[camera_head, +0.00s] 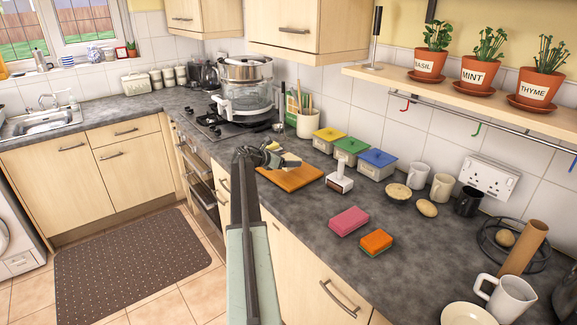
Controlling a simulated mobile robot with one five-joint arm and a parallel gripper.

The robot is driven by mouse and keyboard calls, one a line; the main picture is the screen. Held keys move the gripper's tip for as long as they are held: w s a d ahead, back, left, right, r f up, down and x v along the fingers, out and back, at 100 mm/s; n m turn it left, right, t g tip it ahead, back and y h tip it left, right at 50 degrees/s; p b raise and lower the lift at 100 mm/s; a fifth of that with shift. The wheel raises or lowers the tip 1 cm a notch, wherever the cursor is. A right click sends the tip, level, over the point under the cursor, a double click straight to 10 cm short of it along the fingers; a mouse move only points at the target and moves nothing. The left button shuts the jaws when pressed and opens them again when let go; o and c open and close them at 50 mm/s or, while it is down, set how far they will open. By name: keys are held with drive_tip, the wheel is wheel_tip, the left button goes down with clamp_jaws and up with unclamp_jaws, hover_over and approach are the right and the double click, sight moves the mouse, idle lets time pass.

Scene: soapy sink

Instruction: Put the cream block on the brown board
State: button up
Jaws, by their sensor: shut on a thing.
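The brown board (301,181) lies flat on the grey worktop, near its front edge and left of the pink sponge. My gripper (274,152) is over the back left part of the board, shut on the cream block (290,160). The block shows as a small pale shape at the gripper's right side, over the board. My gripper hides part of it. I cannot tell whether the block touches the board.
Yellow, green and blue lidded boxes (377,163) line the wall behind. A pink sponge (348,220) and an orange sponge (376,242) lie nearer. A pot (246,95) stands on the hob.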

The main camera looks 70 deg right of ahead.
sight(293, 156)
drive_tip(key=d, duration=0.1)
drive_tip(key=w+d, duration=0.1)
drive_tip(key=d, duration=0.1)
drive_tip(key=shift+w+f, duration=0.1)
drive_tip(key=shift+w, duration=0.1)
drive_tip(key=f+b, duration=0.4)
drive_tip(key=shift+w+d, duration=0.15)
drive_tip(key=shift+d, duration=0.1)
drive_tip(key=shift+r, duration=0.2)
drive_tip(key=o, duration=1.2)
drive_tip(key=shift+f, duration=0.2)
drive_tip(key=o, duration=0.4)
